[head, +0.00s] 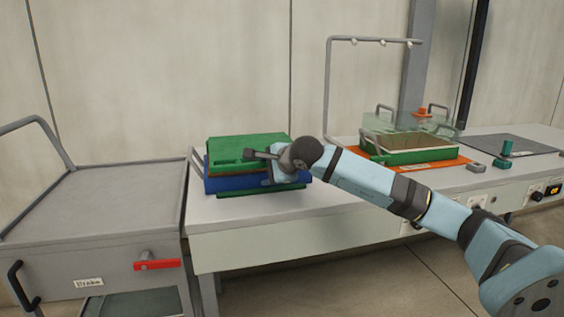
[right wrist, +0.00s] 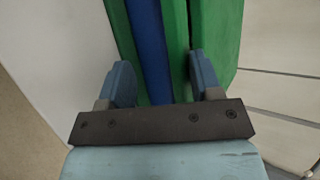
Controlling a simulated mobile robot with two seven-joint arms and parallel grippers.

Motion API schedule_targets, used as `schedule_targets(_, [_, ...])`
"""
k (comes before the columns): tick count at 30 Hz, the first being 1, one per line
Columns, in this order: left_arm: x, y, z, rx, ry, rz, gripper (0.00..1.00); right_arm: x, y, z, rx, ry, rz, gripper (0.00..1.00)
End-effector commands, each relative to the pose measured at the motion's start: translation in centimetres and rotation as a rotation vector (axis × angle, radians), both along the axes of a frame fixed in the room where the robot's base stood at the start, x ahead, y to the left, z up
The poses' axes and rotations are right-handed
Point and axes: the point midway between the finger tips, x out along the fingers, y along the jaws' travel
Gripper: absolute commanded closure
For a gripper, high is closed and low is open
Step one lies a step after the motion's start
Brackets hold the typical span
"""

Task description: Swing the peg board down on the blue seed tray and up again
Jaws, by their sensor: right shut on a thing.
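The green peg board (head: 245,142) lies about level over the blue seed tray (head: 222,186) at the left end of the bench, with a thin brown strip between them. My right gripper (head: 264,160) is at the board's front right side, shut on a green part of it. In the right wrist view my right gripper (right wrist: 163,80) has its fingers either side of a green bar (right wrist: 178,45), with the blue tray (right wrist: 151,50) behind. The arm hides the right part of board and tray. My left gripper is out of view.
A grey cart (head: 110,195) with a red handle stands left of the bench (head: 225,212).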

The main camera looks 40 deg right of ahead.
Motion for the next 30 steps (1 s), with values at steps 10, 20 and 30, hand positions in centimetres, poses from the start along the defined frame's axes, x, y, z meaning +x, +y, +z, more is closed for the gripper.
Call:
schedule_targets(10, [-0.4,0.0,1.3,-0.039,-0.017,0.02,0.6,-6.7,0.4,4.0,-0.009,0.006,0.003,0.58])
schedule_targets(20, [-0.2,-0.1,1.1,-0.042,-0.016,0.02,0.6,-10.1,0.4,6.2,-0.007,-0.001,-0.001,0.58])
schedule_targets(30, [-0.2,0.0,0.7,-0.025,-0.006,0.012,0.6,-10.9,0.7,6.9,-0.003,-0.002,0.003,0.58])
